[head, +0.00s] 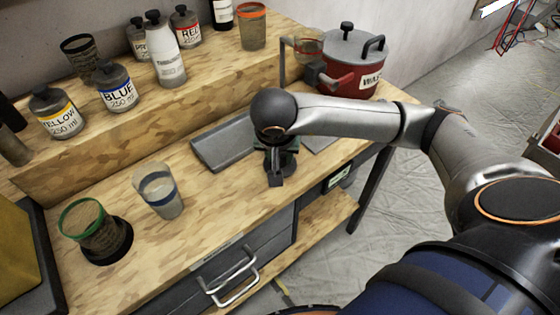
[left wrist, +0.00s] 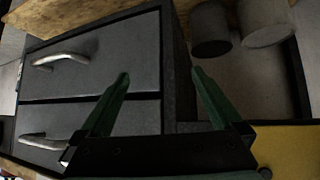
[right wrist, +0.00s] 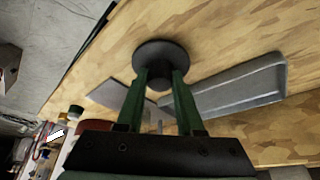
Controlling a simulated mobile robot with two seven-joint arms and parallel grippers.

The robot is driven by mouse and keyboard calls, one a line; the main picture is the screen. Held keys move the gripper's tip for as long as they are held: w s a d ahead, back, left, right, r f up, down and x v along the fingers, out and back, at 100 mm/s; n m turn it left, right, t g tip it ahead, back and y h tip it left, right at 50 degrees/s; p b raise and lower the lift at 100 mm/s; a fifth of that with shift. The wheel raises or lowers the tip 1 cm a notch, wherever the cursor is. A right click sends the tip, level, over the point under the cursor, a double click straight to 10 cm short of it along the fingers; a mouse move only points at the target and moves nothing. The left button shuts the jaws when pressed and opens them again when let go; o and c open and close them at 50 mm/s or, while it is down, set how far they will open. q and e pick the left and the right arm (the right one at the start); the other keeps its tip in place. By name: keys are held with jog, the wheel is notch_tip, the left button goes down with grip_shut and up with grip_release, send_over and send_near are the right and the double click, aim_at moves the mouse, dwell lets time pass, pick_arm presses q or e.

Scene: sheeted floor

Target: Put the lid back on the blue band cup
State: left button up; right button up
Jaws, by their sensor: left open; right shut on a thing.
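The blue band cup (head: 160,192) is a clear cup standing upright on the wooden bench, its top uncovered. My right gripper (head: 277,166) is to the right of the cup, over the bench near its front edge. In the right wrist view, my right gripper (right wrist: 160,82) is shut on the knob of a dark round lid (right wrist: 160,52). The lid is mostly hidden by the gripper in the head view. My left gripper (left wrist: 160,76) is open and empty, in front of the drawers; it is not in the head view.
A grey tray (head: 222,143) lies behind my right gripper. Bench between cup and gripper is clear.

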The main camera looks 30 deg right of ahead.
aim_at(280, 159)
grip_shut()
jog(key=shift+r, duration=0.6)
jog(key=v, duration=0.3)
jog(key=shift+w+d, duration=0.15)
jog(key=shift+d, duration=0.05)
jog(key=s+a+r+b, duration=0.5)
jog(key=s+r, duration=0.4)
jog(key=s, duration=0.3)
jog(key=shift+a, duration=0.15)
